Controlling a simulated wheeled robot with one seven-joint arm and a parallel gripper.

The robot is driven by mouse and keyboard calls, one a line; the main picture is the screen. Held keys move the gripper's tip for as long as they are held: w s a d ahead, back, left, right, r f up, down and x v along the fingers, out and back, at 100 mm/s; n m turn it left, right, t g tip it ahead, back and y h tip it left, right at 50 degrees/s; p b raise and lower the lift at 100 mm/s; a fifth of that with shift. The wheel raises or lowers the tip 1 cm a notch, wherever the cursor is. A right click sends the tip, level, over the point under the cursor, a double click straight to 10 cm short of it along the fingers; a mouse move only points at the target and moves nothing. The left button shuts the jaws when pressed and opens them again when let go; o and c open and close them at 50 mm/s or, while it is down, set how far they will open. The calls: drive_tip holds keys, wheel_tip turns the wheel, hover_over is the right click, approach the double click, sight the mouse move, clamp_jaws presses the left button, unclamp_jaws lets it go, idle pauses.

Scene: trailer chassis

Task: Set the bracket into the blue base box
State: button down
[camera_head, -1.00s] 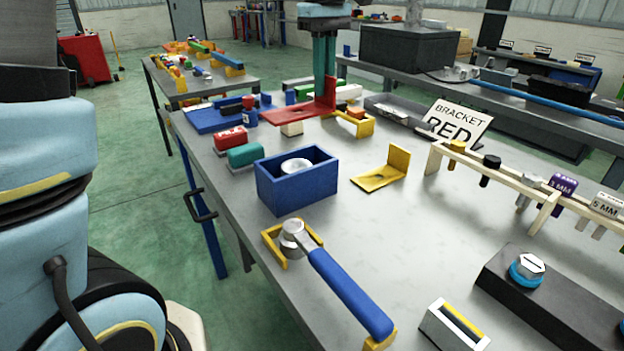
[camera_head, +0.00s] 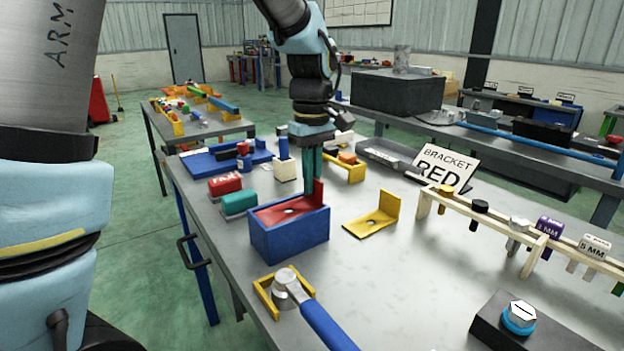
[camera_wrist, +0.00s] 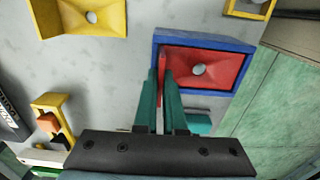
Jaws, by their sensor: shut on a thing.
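The red bracket (camera_head: 288,212) is an L-shaped plate with a round hole and an upright tab. Its flat plate lies level within the rim of the blue base box (camera_head: 292,241), and the tab stands at the box's right-rear side. My gripper (camera_head: 311,196) points down and is shut on the upright tab. The wrist view shows the green fingers (camera_wrist: 164,92) on either side of the tab, and the red plate (camera_wrist: 205,66) framed by the blue walls (camera_wrist: 228,43). A silvery disc shows through the hole. Whether the plate rests on anything inside is hidden.
A yellow bracket (camera_head: 374,218) lies right of the box. A blue-handled tool (camera_head: 325,325) sits in a yellow holder in front. Red (camera_head: 225,184) and teal (camera_head: 240,202) blocks stand to the left. A sign reading BRACKET RED (camera_head: 446,166) stands behind right. The table's middle right is clear.

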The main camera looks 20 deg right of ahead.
drive_tip(key=c, duration=1.4)
unclamp_jaws()
drive_tip(key=shift+f, duration=0.15)
drive_tip(key=shift+c, duration=0.2)
drive_tip(key=o, duration=0.4)
drive_tip(key=shift+o, duration=0.2)
wheel_tip(320, 180, up, 12)
drive_tip(key=shift+b, duration=0.4)
